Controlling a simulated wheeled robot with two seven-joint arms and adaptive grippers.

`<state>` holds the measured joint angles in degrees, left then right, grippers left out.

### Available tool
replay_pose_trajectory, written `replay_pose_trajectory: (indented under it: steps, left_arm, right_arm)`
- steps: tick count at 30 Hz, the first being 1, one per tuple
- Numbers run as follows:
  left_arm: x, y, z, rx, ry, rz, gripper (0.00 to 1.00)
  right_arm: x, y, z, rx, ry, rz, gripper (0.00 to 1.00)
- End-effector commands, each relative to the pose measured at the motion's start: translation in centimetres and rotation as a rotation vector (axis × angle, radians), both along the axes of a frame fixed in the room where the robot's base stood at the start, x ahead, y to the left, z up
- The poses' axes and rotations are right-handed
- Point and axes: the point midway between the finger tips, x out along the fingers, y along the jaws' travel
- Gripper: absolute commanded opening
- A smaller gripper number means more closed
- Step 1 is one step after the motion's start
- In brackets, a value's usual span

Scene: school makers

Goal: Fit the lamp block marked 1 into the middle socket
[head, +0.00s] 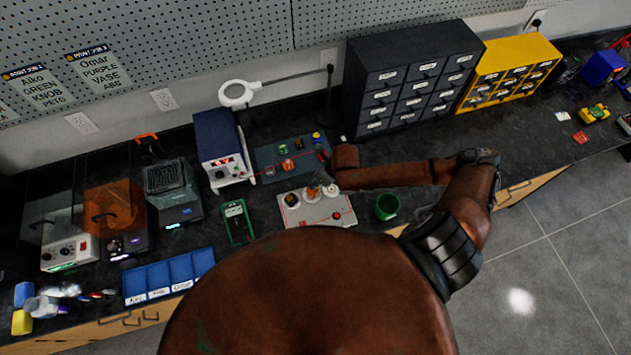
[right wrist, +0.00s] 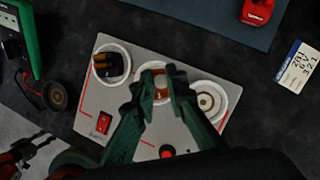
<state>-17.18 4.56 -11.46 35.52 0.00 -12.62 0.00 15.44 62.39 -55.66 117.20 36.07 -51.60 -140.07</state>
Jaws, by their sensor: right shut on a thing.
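The grey socket board (head: 325,216) lies on the dark bench in the head view, and it also shows in the right wrist view (right wrist: 100,75). It carries three round white sockets. My right gripper (right wrist: 160,88) is over the middle socket (right wrist: 153,68), shut on a small lamp block (right wrist: 161,90) that is mostly hidden between the fingers. I cannot read its mark or tell whether it is seated. The left socket (right wrist: 98,58) has a dark and orange piece in it. The right socket (right wrist: 222,90) shows a brown centre. My left gripper is not in view.
A blue-grey mat (head: 268,157) with several small coloured pieces lies behind the board. A green cup (head: 387,206) stands right of it, a green meter (head: 238,222) left. A power supply (head: 222,150) and drawer cabinets (head: 412,85) stand at the back.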

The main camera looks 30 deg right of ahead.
Motion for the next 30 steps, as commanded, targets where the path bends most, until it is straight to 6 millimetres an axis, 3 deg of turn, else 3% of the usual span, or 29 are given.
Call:
replay_pose_trajectory:
  steps: [30]
  left_arm:
    - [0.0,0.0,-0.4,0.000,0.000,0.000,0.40]
  right_arm:
    - [0.1,0.1,-1.0,0.000,0.000,0.001,0.00]
